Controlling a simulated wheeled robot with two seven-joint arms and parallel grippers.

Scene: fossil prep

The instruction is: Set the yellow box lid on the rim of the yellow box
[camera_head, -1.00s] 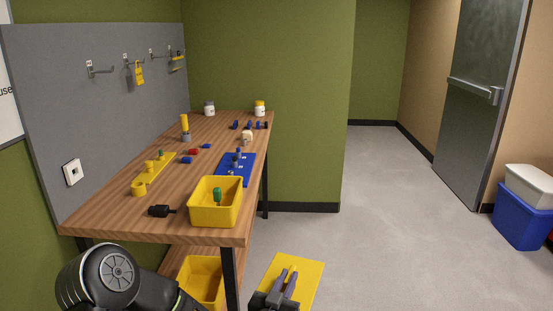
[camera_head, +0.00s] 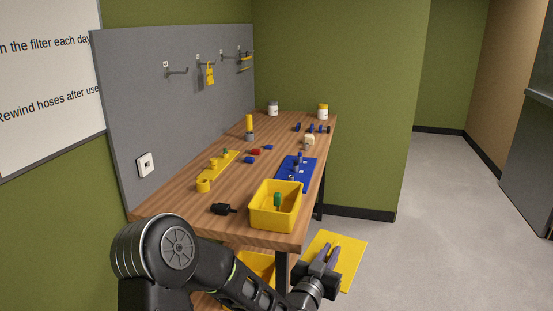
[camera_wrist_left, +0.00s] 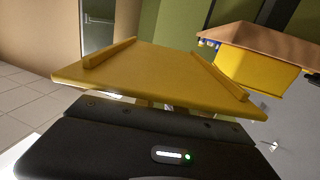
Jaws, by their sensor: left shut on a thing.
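The yellow box (camera_head: 276,213) stands open on the front right corner of the wooden table, with a green-topped item (camera_head: 277,200) inside. It also shows in the left wrist view (camera_wrist_left: 258,72), at the upper right. My left gripper (camera_head: 328,256) is shut on the yellow box lid (camera_head: 347,262). The lid is held in front of and right of the table's near corner, apart from the box and lower than its rim. In the left wrist view the lid (camera_wrist_left: 145,72) fills the middle, with a raised strip near each side. My right gripper is not in view.
The wooden table (camera_head: 180,205) holds a blue mat (camera_head: 290,180), a yellow rack (camera_head: 222,168), a black tool (camera_head: 223,209) and several small parts. Another yellow bin (camera_head: 258,266) sits below the tabletop. Open floor (camera_head: 420,220) lies to the right.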

